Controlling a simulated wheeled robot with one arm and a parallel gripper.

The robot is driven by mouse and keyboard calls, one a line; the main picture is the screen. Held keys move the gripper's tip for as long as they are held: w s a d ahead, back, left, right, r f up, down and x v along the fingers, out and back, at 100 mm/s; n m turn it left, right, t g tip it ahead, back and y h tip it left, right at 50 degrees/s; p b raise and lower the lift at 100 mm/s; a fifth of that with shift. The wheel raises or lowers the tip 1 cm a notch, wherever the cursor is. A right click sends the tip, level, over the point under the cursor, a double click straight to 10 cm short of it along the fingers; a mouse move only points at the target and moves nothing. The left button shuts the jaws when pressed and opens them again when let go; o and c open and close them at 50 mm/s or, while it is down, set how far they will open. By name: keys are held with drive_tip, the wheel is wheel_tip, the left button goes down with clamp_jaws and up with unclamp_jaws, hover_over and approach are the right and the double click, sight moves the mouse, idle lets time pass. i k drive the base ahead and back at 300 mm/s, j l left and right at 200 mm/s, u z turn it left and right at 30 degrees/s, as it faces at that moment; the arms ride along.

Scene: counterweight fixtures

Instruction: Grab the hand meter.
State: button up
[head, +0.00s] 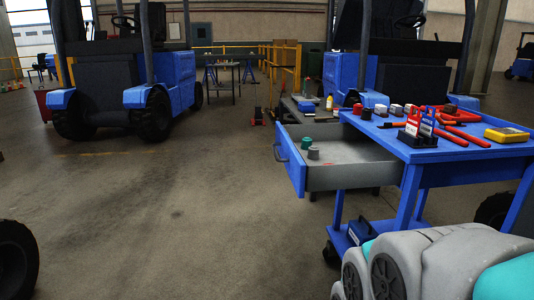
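A yellow hand meter (506,135) with a dark screen lies at the right end of the blue cart's top (440,152). It seems to lie flat, near the right edge of the picture. My grey and teal arm folds across the bottom right corner, below and in front of the cart. My gripper does not show in the head view.
A drawer (345,176) sticks out of the cart's left side, holding a green and a grey piece. Red-handled tools (463,136) and small holders (419,130) lie left of the meter. Forklifts (150,80) stand behind. Floor left of the cart is clear.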

sight(502, 135)
drive_tip(key=k+l+z, duration=0.1)
drive_tip(key=z, duration=1.35)
drive_tip(key=j+u, duration=0.4)
drive_tip(key=k+j, duration=0.05)
